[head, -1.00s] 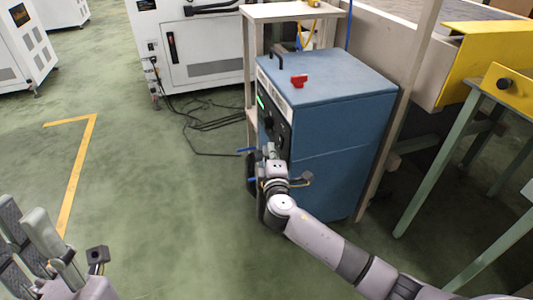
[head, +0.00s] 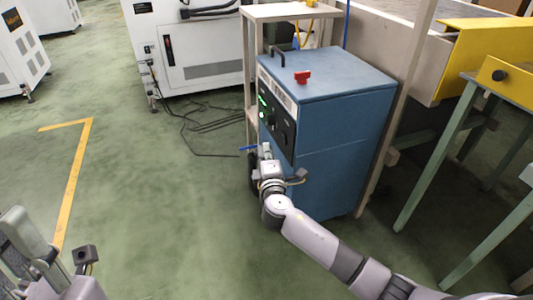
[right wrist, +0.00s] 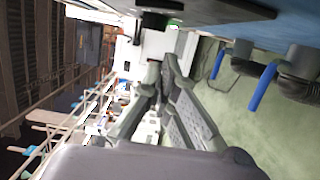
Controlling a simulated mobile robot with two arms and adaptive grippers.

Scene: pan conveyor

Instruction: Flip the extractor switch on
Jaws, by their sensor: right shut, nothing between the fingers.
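The extractor is a blue cabinet (head: 340,125) with a dark control panel (head: 283,128) on its left-facing front. A green light (head: 263,102) glows on the panel, with a dark round control (head: 270,119) below it. I cannot tell for certain which part is the switch or its position. My right gripper (head: 266,150) is shut and empty, just in front of and below the panel. In the right wrist view its fingertips (right wrist: 163,68) meet below a dark protruding part (right wrist: 154,22); contact is unclear. My left gripper (head: 35,255) is partly cut off at lower left.
Blue-handled valves (right wrist: 262,87) are close beside the right gripper. A red knob (head: 302,77) and black handle sit on the cabinet top. A wooden stand (head: 288,10), yellow-edged conveyor (head: 470,48) and white machines surround it.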

